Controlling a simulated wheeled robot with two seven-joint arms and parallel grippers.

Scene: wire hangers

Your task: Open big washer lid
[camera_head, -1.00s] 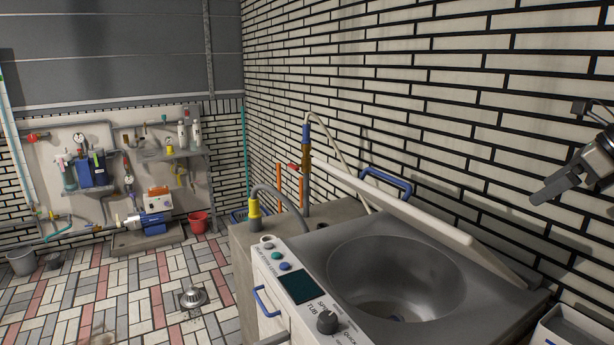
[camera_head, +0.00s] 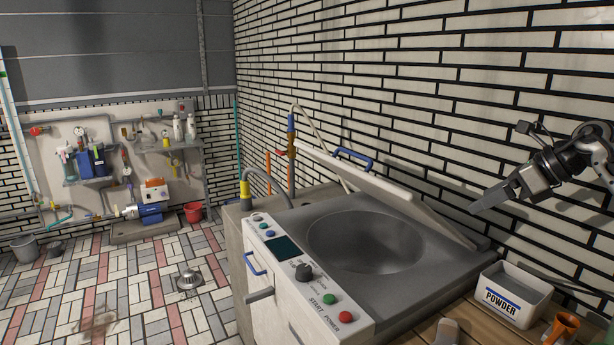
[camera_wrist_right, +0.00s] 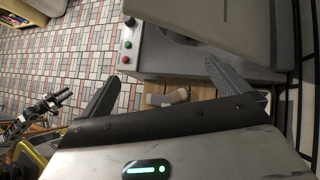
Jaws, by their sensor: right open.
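The big washer (camera_head: 400,295) has a grey top with a round metal drum opening (camera_head: 365,245). Its pale lid (camera_head: 380,185) stands raised and tilted, leaning up toward the brick wall, with a blue handle (camera_head: 352,158) on its far side. The drum is uncovered. My right gripper (camera_head: 478,207) is open and empty, above the lid's right end and near the wall. In the right wrist view its two fingers (camera_wrist_right: 170,85) are spread, with the lid's edge (camera_wrist_right: 225,20) beyond them. A dark jointed part at that view's lower left may be my left arm; its jaws are unclear.
Hoses and pipes rise behind the washer. A red bucket (camera_head: 193,212) stands at the back; the tiled floor at left is mostly clear.

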